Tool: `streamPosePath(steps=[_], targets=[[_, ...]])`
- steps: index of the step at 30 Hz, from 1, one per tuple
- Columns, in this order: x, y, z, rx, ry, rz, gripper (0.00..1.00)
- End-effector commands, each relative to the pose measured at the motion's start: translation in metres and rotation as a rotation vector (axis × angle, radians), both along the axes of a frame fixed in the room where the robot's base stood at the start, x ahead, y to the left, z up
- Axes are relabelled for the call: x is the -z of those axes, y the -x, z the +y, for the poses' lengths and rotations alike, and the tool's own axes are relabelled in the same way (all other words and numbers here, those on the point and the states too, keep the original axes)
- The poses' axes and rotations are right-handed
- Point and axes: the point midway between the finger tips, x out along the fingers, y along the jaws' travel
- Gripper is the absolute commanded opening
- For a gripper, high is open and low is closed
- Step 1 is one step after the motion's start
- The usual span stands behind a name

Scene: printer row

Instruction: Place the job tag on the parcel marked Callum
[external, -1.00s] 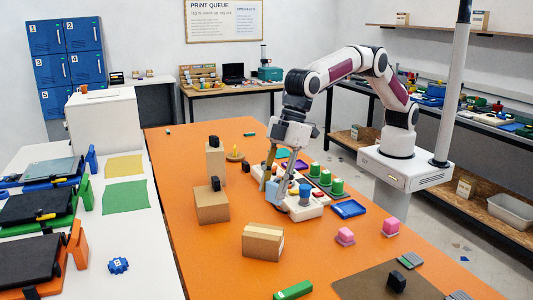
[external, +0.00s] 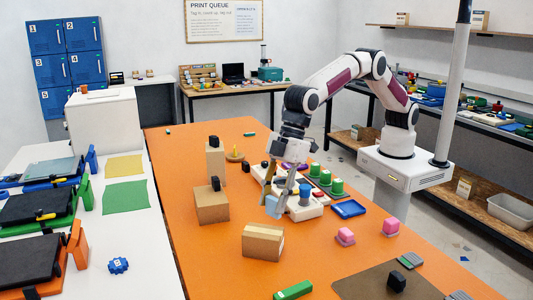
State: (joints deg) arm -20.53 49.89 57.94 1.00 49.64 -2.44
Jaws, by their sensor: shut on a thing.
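My gripper (external: 273,192) points down over the middle of the orange table. It is shut on a light-blue piece (external: 273,207), which looks like the job tag; any writing on it is too small to read. A plain brown parcel (external: 262,242) lies in front of the gripper, apart from it. A second parcel (external: 211,205) stands to the left with a black block on top. A taller parcel (external: 215,161) stands behind that one, also with a black block on top. I cannot read a name on any parcel.
A white tray (external: 313,211) with a blue cup and other pieces is right beside the gripper. Green cylinders (external: 325,178), a blue tray (external: 348,209) and pink blocks (external: 345,236) stand to the right. The orange table left of the front parcel is clear.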

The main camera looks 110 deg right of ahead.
Motion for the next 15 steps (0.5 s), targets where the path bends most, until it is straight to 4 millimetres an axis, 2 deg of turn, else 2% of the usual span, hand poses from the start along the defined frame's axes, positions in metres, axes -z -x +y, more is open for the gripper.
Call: streamPosePath(steps=[9, 15], targets=[[0.032, 0.001, 0.0, 0.0, 0.001, 0.003, 0.2], [0.037, 0.0, 0.0, 0.0, 0.0, 0.0, 0.2]])
